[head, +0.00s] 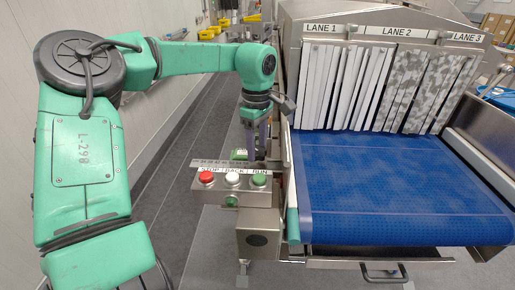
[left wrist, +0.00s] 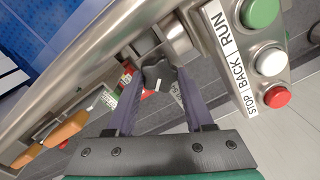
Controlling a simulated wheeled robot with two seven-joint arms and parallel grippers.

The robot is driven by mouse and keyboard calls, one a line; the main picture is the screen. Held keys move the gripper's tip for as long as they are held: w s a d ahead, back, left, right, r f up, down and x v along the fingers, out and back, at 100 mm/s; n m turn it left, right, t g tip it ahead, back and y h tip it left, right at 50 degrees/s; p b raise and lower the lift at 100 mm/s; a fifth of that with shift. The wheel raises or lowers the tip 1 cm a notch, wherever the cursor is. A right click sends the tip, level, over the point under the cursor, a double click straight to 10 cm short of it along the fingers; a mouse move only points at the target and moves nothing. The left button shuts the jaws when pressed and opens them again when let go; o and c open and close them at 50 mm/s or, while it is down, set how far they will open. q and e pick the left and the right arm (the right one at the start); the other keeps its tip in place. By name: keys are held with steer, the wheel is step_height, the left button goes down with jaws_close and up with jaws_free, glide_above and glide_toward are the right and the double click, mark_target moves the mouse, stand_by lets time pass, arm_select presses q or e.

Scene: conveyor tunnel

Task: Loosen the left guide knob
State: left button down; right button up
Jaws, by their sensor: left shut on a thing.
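My left gripper (head: 258,152) points down beside the left side of the conveyor, just behind the button box. In the left wrist view its two dark fingers (left wrist: 158,80) are closed around a black lobed knob (left wrist: 157,71), the left guide knob, which bears a small white mark. The knob sits beside a metal post at the machine's side rail. In the head view the fingers hide the knob. My right gripper is in neither view.
The button box with red (head: 206,177), white (head: 232,178) and green (head: 259,179) buttons stands close in front of the gripper. The blue belt (head: 390,190) runs to strip curtains (head: 345,85) under lane labels.

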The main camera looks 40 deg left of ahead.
arm_select(q)
steer(key=n+b, duration=0.1)
steer(key=n, duration=0.5)
steer(key=n+b, duration=0.1)
steer(key=n, duration=0.5)
steer(key=shift+n, duration=0.4)
steer(key=n+b, duration=0.1)
steer(key=n, duration=0.5)
steer(key=shift+d, duration=0.1)
steer(key=n+b, duration=0.1)
steer(key=n, duration=0.5)
steer(key=shift+n, duration=0.3)
steer(key=shift+c, duration=1.4)
jaws_free()
steer(key=shift+d, duration=0.1)
steer(key=shift+r, duration=0.1)
